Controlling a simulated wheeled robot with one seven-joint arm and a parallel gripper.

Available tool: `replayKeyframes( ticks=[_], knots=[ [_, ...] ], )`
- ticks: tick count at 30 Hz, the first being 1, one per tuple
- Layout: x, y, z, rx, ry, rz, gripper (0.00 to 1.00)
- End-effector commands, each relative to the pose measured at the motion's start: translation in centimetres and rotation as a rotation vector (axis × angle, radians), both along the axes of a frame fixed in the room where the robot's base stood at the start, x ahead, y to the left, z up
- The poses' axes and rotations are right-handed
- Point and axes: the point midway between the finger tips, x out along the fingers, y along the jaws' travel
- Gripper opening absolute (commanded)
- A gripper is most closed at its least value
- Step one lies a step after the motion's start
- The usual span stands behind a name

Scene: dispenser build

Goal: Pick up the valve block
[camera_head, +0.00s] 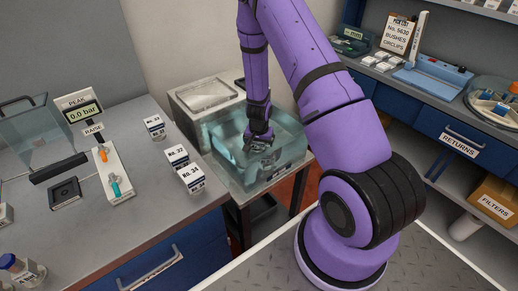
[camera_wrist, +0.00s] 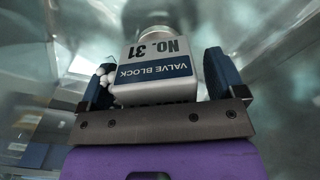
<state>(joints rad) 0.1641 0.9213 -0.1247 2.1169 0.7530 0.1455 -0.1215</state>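The valve block (camera_wrist: 155,75) is a white box with a dark blue band reading "VALVE BLOCK" and "No. 31". In the wrist view it sits between the two blue fingers of my gripper (camera_wrist: 160,80), close to the palm. The left finger is very near its side, and a narrow gap shows at the right finger. The fingers are wide apart. In the head view my gripper (camera_head: 258,143) is down inside a clear teal tub (camera_head: 292,148). The block cannot be made out there behind the arm and tub wall.
The tub stands on a low stand by a pale basin (camera_head: 205,95). The left bench (camera_head: 140,235) holds several labelled boxes (camera_head: 190,178), a pressure display (camera_head: 84,114) and a valve panel (camera_head: 115,172). Blue drawers (camera_head: 452,140) and shelves stand at right.

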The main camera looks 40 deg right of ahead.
Motion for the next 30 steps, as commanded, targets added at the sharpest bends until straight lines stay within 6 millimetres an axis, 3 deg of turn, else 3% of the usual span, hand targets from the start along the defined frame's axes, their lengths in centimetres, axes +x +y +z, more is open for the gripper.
replayKeyframes(
  ticks=[1, 9, 11, 20, 30],
  knots=[
    [0.0, 0.0, 0.0, 0.0, 0.0, 0.0, 0.78],
    [0.0, 0.0, 0.0, 0.001, 0.001, 0.0, 0.16],
    [0.0, 0.0, 0.0, 0.0, 0.0, 0.0, 0.06],
    [0.0, 0.0, 0.7, -0.001, -0.001, 0.001, 0.06],
    [0.1, 0.0, 5.9, -0.002, -0.003, 0.002, 0.06]
  ],
)
